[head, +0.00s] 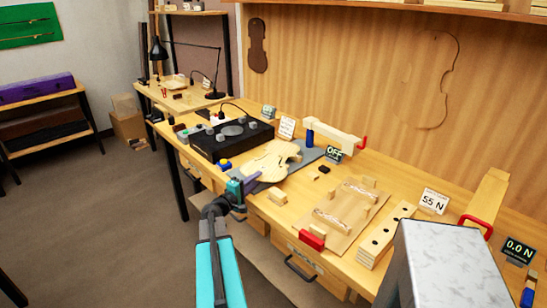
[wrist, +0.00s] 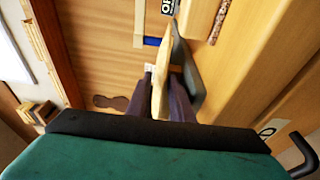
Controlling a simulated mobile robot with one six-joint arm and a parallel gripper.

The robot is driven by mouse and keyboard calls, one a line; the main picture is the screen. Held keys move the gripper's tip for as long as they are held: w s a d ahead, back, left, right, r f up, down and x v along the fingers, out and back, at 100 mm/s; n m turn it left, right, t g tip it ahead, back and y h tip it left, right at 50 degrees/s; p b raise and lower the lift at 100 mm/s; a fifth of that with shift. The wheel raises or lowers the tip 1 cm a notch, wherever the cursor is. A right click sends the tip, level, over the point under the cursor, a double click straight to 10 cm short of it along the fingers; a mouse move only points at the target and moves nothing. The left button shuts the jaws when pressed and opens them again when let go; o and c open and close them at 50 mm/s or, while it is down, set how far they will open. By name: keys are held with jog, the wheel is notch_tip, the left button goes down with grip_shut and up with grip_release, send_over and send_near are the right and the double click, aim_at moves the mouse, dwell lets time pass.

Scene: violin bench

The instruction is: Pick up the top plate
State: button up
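The top plate (head: 272,160), a pale violin-shaped piece of wood, is over a grey mat (head: 312,154) on the bench in the head view. My gripper (head: 252,181) is at its near left end. In the wrist view the plate (wrist: 164,82) shows nearly edge-on between the two dark fingers of my gripper (wrist: 164,90), one finger on each face. The gap is narrow and the plate fills it, so the gripper looks shut on the plate. The grey mat (wrist: 188,62) lies close along one face. I cannot tell whether the plate's far end touches the mat.
A black box with round knobs (head: 231,139) stands just left of the plate. A clamp-like wooden piece (head: 330,135) and a small "OFF" display (head: 334,153) are behind it. Drawers with handles (head: 300,268) front the bench.

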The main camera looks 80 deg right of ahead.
jog(key=shift+s+d, duration=0.2)
jog(key=shift+d, duration=0.3)
jog(key=shift+c, duration=0.4)
grip_shut()
